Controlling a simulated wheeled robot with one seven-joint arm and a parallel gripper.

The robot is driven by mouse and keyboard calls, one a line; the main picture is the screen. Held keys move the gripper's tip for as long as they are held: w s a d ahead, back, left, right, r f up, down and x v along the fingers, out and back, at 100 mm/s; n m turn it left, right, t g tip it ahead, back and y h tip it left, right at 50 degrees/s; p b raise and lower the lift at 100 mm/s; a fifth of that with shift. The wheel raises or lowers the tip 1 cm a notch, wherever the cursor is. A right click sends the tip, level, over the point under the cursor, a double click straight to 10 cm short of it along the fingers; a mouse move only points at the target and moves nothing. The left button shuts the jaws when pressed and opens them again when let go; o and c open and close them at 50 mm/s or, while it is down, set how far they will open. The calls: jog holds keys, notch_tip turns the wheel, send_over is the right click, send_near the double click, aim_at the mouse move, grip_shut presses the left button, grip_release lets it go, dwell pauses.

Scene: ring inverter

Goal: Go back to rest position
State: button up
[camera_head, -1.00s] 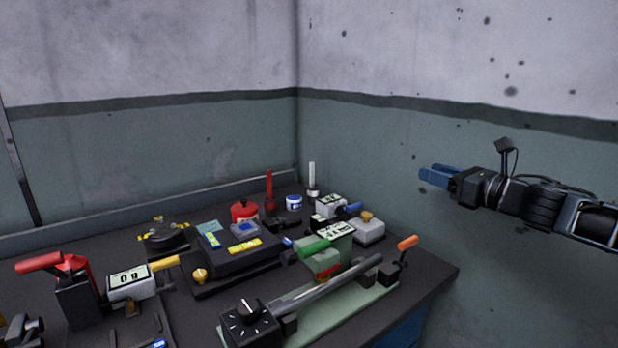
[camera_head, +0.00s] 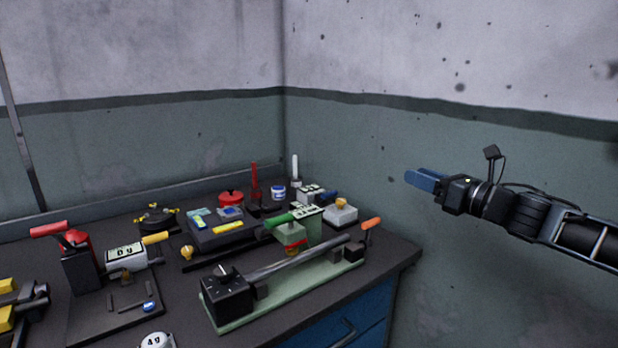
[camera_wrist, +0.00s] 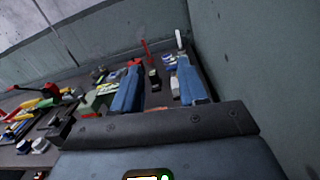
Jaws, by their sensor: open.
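My gripper (camera_head: 424,180) is at the right of the head view, raised in the air to the right of the workbench and in front of the green-grey wall. Its blue fingers point left and hold nothing. In the wrist view my gripper (camera_wrist: 160,88) shows two blue fingers spread apart, with the cluttered bench visible beyond and between them. My arm reaches in from the right edge of the head view.
The dark workbench (camera_head: 180,310) carries several devices. A green-based fixture with a long metal rod (camera_head: 297,258) lies along its near right edge. A red-handled device (camera_head: 76,258) stands at the left. The space around my arm is clear.

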jog(key=s+a+f+m+t+y, duration=0.15)
jog(key=s+a+m, duration=0.25)
jog(key=a, duration=0.5)
jog(key=s+a+m+y, duration=0.2)
jog(key=s+a+m, duration=0.2)
jog(key=a, duration=0.5)
jog(key=s+a+f+m+t+h, duration=0.25)
jog(key=s+a+m+t, duration=0.25)
jog(key=s+m, duration=0.6)
jog(key=s+d+f+m+h+b, duration=0.1)
jog(key=s+d+f+m+h, duration=0.3)
jog(key=s+m, duration=0.35)
jog(key=s+d+f+m+g+h, duration=0.1)
jog(key=s+f+m+h, duration=0.4)
jog(key=s, duration=0.3)
jog(key=s+d+f+m+h+b, duration=0.1)
jog(key=s+d+f+m+h, duration=0.2)
jog(key=s+f+m, duration=0.35)
jog(key=s+d+m+g, duration=0.2)
jog(key=s+d, duration=0.4)
jog(key=s, duration=0.5)
jog(key=s+d+m+g, duration=0.2)
jog(key=s+d, duration=0.3)
jog(key=s, duration=0.7)
jog(key=shift+d+f+g, duration=0.15)
jog(key=shift+d+g, duration=0.2)
jog(key=shift+g, duration=0.2)
